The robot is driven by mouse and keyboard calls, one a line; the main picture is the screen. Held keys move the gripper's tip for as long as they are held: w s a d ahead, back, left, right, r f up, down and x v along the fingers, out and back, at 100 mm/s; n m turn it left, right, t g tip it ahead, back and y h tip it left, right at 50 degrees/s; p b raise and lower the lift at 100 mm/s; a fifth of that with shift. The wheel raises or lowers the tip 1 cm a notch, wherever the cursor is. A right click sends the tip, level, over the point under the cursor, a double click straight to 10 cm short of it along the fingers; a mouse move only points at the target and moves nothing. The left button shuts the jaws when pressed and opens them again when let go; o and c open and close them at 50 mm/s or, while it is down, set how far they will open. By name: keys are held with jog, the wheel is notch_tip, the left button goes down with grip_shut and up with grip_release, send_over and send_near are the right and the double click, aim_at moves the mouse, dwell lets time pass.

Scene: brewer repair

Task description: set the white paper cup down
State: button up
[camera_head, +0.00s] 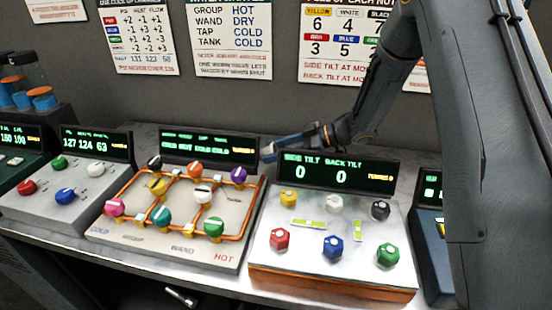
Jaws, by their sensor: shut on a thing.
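My gripper (272,150) is at the end of my dark arm, which reaches in from the upper right. It is seen from the side, with blue at its tip, just above and behind the gap between the middle display and the tilt display. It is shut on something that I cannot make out. I cannot see the white paper cup in this view; the gripper's far side and the space behind the displays are hidden.
The tilt panel (320,254), with coloured knobs, stands below the gripper. Left of it are the copper-pipe panel (108,231) and a grey knob panel (35,205). Upright displays (338,174) block the bench behind them. A narrow front strip (200,283) is bare.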

jog(key=shift+f+p, duration=0.55)
jog(key=shift+f, duration=1.15)
jog(key=o, duration=1.1)
jog(key=shift+f, duration=0.15)
